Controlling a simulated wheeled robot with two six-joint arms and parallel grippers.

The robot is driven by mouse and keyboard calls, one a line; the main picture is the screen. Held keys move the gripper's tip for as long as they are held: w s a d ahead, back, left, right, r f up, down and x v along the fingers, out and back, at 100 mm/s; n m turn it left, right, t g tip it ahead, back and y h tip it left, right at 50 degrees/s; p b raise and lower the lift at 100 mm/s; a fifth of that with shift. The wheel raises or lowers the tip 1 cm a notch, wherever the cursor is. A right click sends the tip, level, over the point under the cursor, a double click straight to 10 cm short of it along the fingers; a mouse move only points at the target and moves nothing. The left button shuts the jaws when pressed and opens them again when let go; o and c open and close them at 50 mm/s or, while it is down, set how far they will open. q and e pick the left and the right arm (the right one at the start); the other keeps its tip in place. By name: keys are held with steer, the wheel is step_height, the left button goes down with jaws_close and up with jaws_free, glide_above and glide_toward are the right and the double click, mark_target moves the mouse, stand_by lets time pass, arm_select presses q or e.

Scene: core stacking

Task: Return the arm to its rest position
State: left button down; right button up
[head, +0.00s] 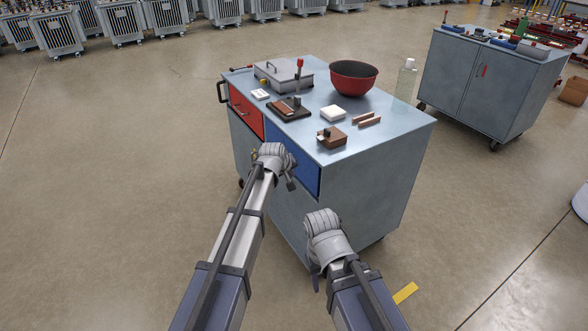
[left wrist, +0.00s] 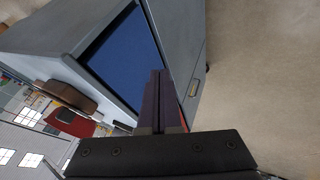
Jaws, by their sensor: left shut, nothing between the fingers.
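My left arm reaches up to the front of the grey cart (head: 390,165), by its blue drawer front (head: 305,172). My left gripper (head: 291,184) shows small and dark beside that drawer in the head view. In the left wrist view its fingers (left wrist: 160,100) are together with nothing between them, and the blue drawer front (left wrist: 125,60) is beyond them. My right arm is bent low in front of the cart. Its gripper is mostly hidden behind its own wrist, so its jaws cannot be made out.
The cart top holds a grey lidded box (head: 283,73), a red bowl (head: 353,78), a brown core piece (head: 332,138), a white block (head: 333,113) and brown strips (head: 367,118). A second cart (head: 480,85) stands at back right. Open floor (head: 120,200) lies left.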

arm_select(q)
steer(key=p+v, duration=0.1)
steer(key=v, duration=0.2)
arm_select(e)
step_height(320, 180, up, 2)
steer(key=shift+r, duration=0.2)
arm_select(q)
steer(key=s+m+g+y+p, duration=0.3)
steer(key=s+m+g+p, duration=0.2)
steer(key=s, duration=3)
steer(key=m+g, duration=0.2)
steer(key=m, duration=0.2)
steer(key=shift+s+a+y, duration=0.3)
steer(key=shift+s+a, duration=0.05)
arm_select(e)
step_height(320, 180, up, 5)
steer(key=shift+f, duration=0.2)
arm_select(q)
steer(key=shift+w+r, duration=0.1)
steer(key=shift+r, duration=0.1)
